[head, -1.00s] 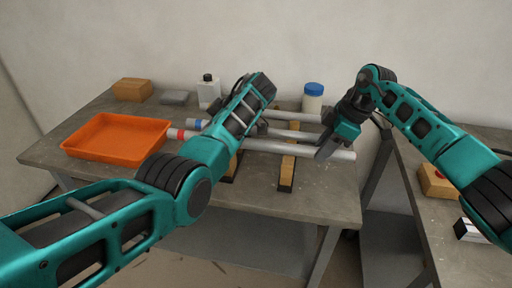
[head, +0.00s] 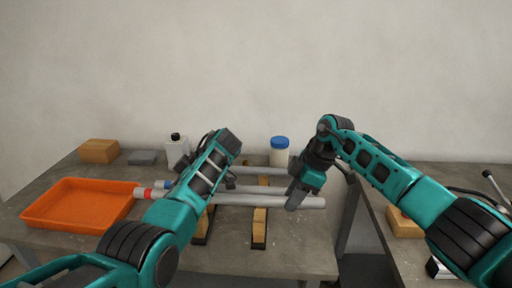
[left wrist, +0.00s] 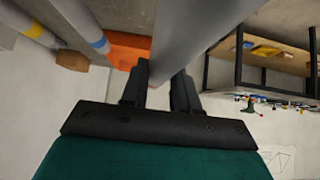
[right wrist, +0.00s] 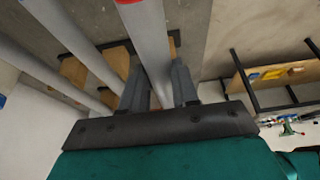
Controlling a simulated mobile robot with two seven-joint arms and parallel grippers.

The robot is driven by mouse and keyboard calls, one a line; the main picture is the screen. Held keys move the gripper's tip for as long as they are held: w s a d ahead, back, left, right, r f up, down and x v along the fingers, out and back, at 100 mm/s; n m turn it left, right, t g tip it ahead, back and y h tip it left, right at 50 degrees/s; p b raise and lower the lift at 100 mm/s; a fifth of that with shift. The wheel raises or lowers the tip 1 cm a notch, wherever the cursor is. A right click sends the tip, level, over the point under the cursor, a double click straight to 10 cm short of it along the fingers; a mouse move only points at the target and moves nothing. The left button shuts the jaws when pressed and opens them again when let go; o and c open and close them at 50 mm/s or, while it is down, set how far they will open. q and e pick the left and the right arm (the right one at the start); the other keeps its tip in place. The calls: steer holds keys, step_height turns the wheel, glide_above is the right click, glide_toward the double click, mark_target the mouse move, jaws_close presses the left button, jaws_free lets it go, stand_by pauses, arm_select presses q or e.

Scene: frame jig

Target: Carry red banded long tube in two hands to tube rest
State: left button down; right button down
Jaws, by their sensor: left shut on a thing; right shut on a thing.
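The red banded long tube (head: 260,200) is grey, with a red band (head: 143,193) near its left end. It lies roughly level, in front of the other tubes. My right gripper (head: 296,192) is shut on it near its right end; the right wrist view shows the tube (right wrist: 146,35) between the fingers. My left gripper (left wrist: 160,88) is shut on it further left; in the head view my left arm hides that grip. Wooden supports with dark bases (head: 259,228) stand under the tubes. I cannot tell whether the tube touches them, or which is the tube rest.
More grey tubes, one with a blue band (head: 167,184), lie behind. An orange tray (head: 75,217) is at the left. A white bottle (head: 178,151), a blue-lidded jar (head: 279,155) and a wooden block (head: 99,151) stand at the back. A second table is at the right.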

arm_select(q)
steer(key=shift+s, duration=0.15)
arm_select(e)
steer(key=shift+s+r, duration=0.1)
steer(key=shift+r, duration=0.05)
